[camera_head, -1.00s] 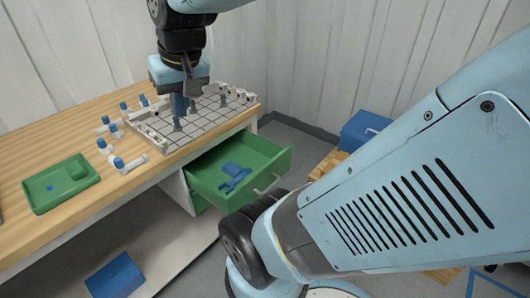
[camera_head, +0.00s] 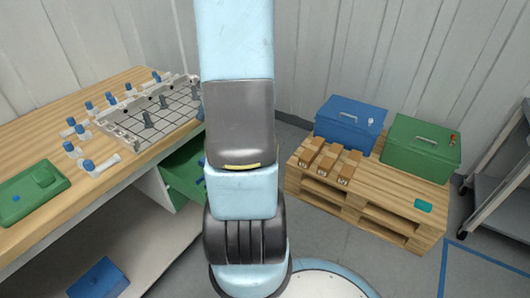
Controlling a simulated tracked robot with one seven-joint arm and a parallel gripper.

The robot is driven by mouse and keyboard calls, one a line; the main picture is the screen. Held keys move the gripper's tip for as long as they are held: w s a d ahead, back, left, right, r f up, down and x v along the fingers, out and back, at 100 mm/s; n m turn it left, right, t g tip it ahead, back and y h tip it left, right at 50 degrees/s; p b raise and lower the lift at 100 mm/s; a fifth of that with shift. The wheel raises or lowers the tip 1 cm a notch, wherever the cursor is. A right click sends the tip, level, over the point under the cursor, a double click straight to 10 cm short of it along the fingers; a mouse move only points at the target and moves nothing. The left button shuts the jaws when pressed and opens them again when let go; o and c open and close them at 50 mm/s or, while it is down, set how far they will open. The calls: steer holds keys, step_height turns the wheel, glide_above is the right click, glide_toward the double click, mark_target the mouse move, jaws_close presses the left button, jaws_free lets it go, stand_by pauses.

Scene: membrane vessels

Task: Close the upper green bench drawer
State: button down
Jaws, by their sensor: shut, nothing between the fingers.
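The upper green bench drawer (camera_head: 184,174) shows at the right end of the wooden bench (camera_head: 110,184), in the head view. It stands out from the bench front, and a bit of blue shows at its edge beside my arm. My arm hides its right part and handle, so how far it is open cannot be told from this frame. My gripper is out of view. My arm rises through the middle of the picture and leaves it at the top.
A gridded rack (camera_head: 160,118), several white-and-blue fittings and a green tray (camera_head: 30,190) are on the bench. A blue bin (camera_head: 99,279) lies below. A pallet (camera_head: 373,208) on the right bears a blue box (camera_head: 349,122), a green box (camera_head: 420,148) and brown cartons (camera_head: 328,160).

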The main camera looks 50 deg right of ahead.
steer(key=s+d+f+m+t+y, duration=0.1)
steer(key=s+d+f+m+t, duration=0.3)
steer(key=d+f, duration=0.4)
steer(key=s+d+f+m+t+y, duration=0.1)
steer(key=s+d+f+m+t, duration=0.25)
steer(key=d+f+m, duration=0.45)
steer(key=s+d+f+m+t+h, duration=0.8)
steer(key=s+d+f+m+t, duration=0.15)
steer(key=s+f, duration=0.45)
steer(key=w+f+g, duration=0.1)
steer(key=w, duration=1.4)
steer(key=shift+a, duration=0.3)
steer(key=shift+w, duration=0.1)
